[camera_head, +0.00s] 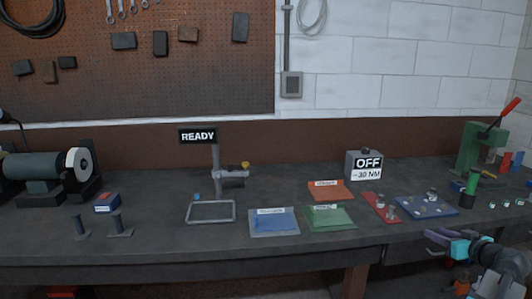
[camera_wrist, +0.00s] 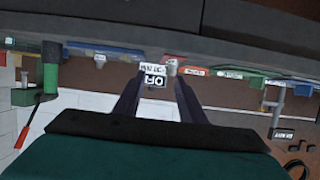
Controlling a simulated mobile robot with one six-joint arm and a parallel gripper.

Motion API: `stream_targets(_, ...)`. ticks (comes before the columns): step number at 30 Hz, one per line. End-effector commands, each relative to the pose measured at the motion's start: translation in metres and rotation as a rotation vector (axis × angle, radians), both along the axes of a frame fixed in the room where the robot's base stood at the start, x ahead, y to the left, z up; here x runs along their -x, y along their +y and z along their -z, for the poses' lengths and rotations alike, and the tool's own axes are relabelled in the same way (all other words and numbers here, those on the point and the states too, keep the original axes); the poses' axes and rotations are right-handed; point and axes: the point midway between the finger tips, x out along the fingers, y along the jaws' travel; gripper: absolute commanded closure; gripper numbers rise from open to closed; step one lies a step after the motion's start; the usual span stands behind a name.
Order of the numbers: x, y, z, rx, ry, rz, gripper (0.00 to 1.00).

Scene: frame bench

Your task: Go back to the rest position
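My gripper (camera_head: 437,237) is at the lower right of the head view, in front of the bench's front edge and pointing left. In the wrist view, which is upside down, its two dark fingers (camera_wrist: 159,82) stand apart. Nothing is held between them; the OFF box (camera_wrist: 154,78) shows in the background there. My arm runs off the lower right corner of the head view.
The bench (camera_head: 150,240) carries a grey frame (camera_head: 188,212), a stand with a READY sign (camera_head: 198,136), blue (camera_head: 274,222), green (camera_head: 329,217) and orange (camera_head: 326,190) trays, the OFF box (camera_head: 364,165), a grinder (camera_head: 35,166) and a green press (camera_head: 473,148).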

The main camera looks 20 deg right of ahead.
Motion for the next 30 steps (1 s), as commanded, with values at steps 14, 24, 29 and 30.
stream_targets(14,-0.019,0.015,0.029,-0.059,0.033,-0.023,0.63)
stream_targets(24,-0.060,0.057,0.081,-0.162,0.101,-0.078,0.63)
stream_targets(29,-0.090,0.098,0.125,-0.245,0.168,-0.123,0.63)
stream_targets(30,-0.098,0.110,0.137,-0.268,0.188,-0.136,0.63)
